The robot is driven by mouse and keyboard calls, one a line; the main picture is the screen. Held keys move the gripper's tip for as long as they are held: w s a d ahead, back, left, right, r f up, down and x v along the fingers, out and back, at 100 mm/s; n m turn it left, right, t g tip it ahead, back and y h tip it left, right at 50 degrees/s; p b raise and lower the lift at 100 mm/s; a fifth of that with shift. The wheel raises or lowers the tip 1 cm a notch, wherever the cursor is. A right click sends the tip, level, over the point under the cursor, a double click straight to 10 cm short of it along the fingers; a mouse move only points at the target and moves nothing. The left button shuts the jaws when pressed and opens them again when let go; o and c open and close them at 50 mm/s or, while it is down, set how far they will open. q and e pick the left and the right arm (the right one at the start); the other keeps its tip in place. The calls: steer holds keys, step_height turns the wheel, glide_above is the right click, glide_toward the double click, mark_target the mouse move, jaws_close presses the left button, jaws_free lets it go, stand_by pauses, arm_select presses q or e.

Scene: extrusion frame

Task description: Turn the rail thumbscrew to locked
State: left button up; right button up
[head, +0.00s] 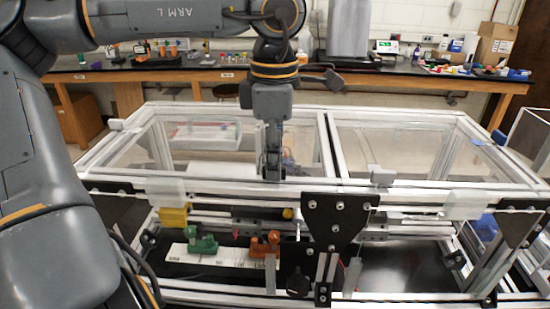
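My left arm comes in from the left, and its gripper (272,172) points down over the front top bar of the extrusion frame (400,188). Its fingers look close together and edge-on, so their opening cannot be told. No held object is visible. Below and a little right of it, a small yellow knob (288,213) sits at the end of a grey rail (258,213). My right gripper is not in view.
A white ruled scale (222,257) carries a green block (201,241) and an orange block (265,244). A black bracket plate (338,217) stands right of the knobs. A yellow block (174,215) is at the left. Clear panels cover the frame's top. A lab bench (200,75) stands behind.

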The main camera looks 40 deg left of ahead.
arm_select(q)
steer(key=shift+o, duration=0.3)
step_height(320, 180, up, 12)
stand_by(0.5)
stand_by(0.5)
